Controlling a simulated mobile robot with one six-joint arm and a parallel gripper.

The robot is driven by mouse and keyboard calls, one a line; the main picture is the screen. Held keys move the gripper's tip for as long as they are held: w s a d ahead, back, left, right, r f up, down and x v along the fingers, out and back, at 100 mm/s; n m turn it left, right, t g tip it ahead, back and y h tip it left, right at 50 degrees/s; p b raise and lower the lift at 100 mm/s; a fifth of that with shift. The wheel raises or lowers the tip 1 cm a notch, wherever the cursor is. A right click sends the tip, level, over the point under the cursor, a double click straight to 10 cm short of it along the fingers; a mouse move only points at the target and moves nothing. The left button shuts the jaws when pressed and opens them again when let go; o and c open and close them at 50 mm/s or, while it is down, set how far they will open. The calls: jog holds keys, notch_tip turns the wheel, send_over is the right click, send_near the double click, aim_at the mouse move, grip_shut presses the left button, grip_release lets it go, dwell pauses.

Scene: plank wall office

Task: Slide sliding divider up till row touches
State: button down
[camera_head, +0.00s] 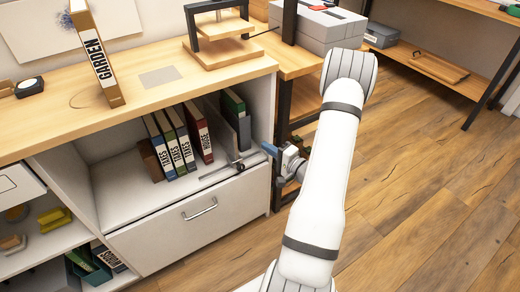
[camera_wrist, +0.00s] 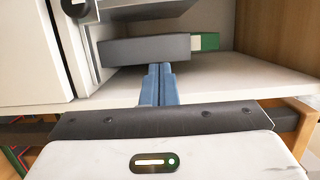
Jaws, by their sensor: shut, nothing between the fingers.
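The sliding divider (camera_head: 238,158) is a grey plate with a metal foot at the shelf's front rail, right of the book row. In the wrist view, a grey panel (camera_wrist: 150,10) that looks like it stands at the top edge. The row (camera_head: 178,140) is several upright books at the left, with a gap between it and the divider. A dark grey block (camera_wrist: 145,48) and a green book (camera_wrist: 207,41) stand right of the divider. My gripper (camera_head: 268,150) is shut and empty at the cabinet's right front edge; its blue fingertips (camera_wrist: 159,68) are close to the grey block; contact is unclear.
The cabinet's side panel is beside my gripper, and the worktop (camera_head: 150,85) overhangs the shelf. A drawer (camera_head: 190,225) with a handle is below. The worktop carries an upright GARDEN book (camera_head: 97,55) and a wooden stand (camera_head: 220,48). Floor at the right is clear.

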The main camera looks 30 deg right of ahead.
jog(key=b+x, duration=0.2)
jog(key=x, duration=0.5)
jog(key=shift+w+a+f, duration=0.1)
jog(key=shift+w+a, duration=0.1)
jog(key=shift+w, duration=0.05)
jog(key=a+b, duration=0.1)
jog(key=a, duration=0.3)
jog(key=shift+w, duration=0.1)
